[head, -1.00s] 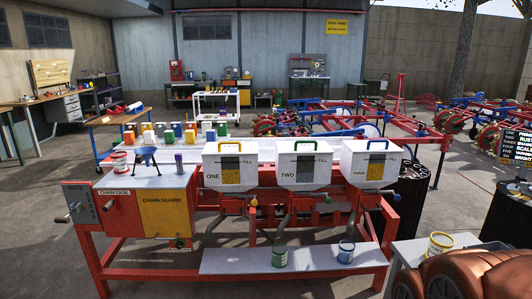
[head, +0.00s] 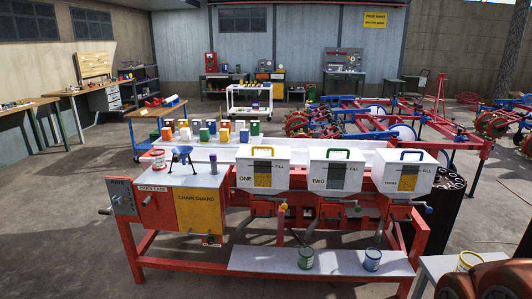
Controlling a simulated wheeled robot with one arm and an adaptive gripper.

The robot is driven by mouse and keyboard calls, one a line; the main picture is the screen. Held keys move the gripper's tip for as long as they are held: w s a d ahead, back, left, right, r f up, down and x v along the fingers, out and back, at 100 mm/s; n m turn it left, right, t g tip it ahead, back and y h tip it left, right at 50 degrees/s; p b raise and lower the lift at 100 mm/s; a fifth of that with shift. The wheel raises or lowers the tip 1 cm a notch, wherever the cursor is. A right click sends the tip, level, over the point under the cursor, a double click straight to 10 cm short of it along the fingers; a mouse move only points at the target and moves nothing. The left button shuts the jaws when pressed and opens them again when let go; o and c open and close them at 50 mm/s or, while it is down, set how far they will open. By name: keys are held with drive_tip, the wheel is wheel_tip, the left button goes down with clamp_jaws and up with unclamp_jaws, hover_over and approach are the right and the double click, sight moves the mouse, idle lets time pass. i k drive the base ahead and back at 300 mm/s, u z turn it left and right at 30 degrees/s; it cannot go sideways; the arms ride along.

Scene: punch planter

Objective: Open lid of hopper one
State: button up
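Hopper one (head: 244,163) is a white box marked ONE, with a grey and yellow FILL panel on its front. It is the leftmost of three hoppers on the red-framed machine. Its white lid has a yellow handle (head: 263,149) and looks closed.
A chain guard (head: 197,213), a blue funnel (head: 181,152) and a red-and-white tub (head: 158,158) are left of the hoppers. A green can (head: 306,258) and blue can (head: 372,260) stand on the low front shelf (head: 270,260). Open floor (head: 50,230) lies to the left.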

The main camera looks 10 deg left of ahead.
sight(264, 152)
drive_tip(key=u, duration=0.25)
drive_tip(key=i, duration=0.4)
drive_tip(key=u, duration=0.85)
drive_tip(key=i, duration=1.95)
drive_tip(key=z, duration=0.25)
